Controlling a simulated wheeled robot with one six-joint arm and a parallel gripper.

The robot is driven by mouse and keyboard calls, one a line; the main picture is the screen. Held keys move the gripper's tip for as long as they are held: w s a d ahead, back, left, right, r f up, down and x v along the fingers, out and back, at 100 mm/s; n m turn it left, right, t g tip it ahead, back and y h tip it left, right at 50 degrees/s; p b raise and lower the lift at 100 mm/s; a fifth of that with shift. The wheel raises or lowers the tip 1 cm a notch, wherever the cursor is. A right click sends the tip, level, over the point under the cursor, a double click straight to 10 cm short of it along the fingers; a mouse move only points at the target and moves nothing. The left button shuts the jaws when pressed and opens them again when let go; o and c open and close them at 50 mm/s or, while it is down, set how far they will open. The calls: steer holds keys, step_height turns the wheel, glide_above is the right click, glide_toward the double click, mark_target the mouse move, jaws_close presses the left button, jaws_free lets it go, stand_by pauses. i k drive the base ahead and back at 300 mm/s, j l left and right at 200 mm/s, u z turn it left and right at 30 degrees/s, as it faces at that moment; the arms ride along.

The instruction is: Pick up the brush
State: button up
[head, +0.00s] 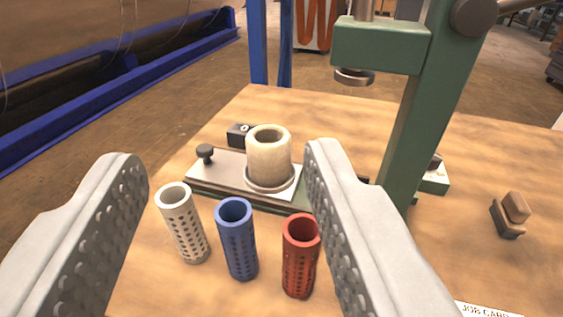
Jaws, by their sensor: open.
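A small brown block with a darker lower part (514,211), which looks like the brush, lies on the wooden table (480,160) at the far right of the head view. It is small in the picture, so its bristles cannot be made out clearly. My gripper (226,158) is open, its two grey dimpled fingers wide apart at the left and centre. Nothing is held between them. The brush is well to the right of my right finger, apart from it.
White (184,230), blue (238,240) and red (299,262) perforated cylinders stand between the fingers. Behind them a cream hollow cylinder (269,158) sits on a metal plate. A green press (415,110) rises between it and the brush. A job card (486,310) lies at front right.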

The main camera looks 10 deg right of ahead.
mark_target(509, 213)
steer(key=z, duration=1.3)
